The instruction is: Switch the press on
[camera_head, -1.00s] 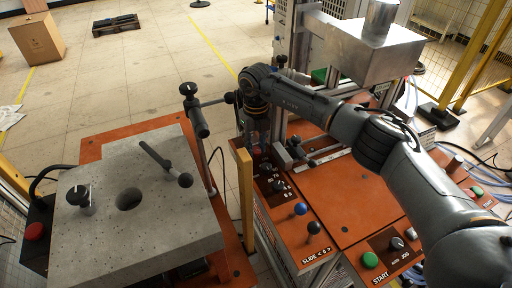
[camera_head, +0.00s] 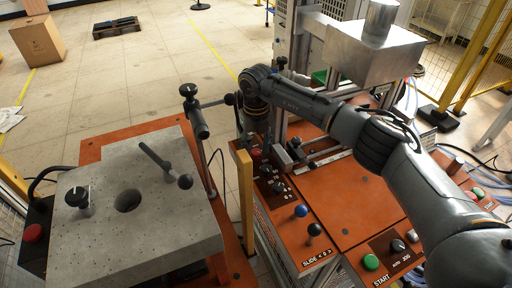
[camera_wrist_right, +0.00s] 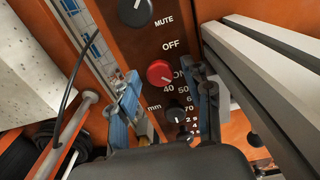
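The press is the machine with the orange top panel (camera_head: 365,205) right of centre in the head view. Its red knob (camera_wrist_right: 160,72) sits between the words OFF and ON in the wrist view, with a pale mark on its lower right side. The red knob also shows at the panel's far left in the head view (camera_head: 256,153). My right gripper (camera_wrist_right: 168,84) is open and points down at the panel. Its fingers lie either side of the red knob's lower area; contact cannot be told. My left gripper is not in view.
A black knob (camera_wrist_right: 135,11) marked MUTE lies above the red one. A small black dial (camera_wrist_right: 177,115) sits between the fingers. A pale metal rail (camera_wrist_right: 265,60) runs close on the right. A yellow post (camera_head: 246,195) and a grey block (camera_head: 130,245) stand left of the panel.

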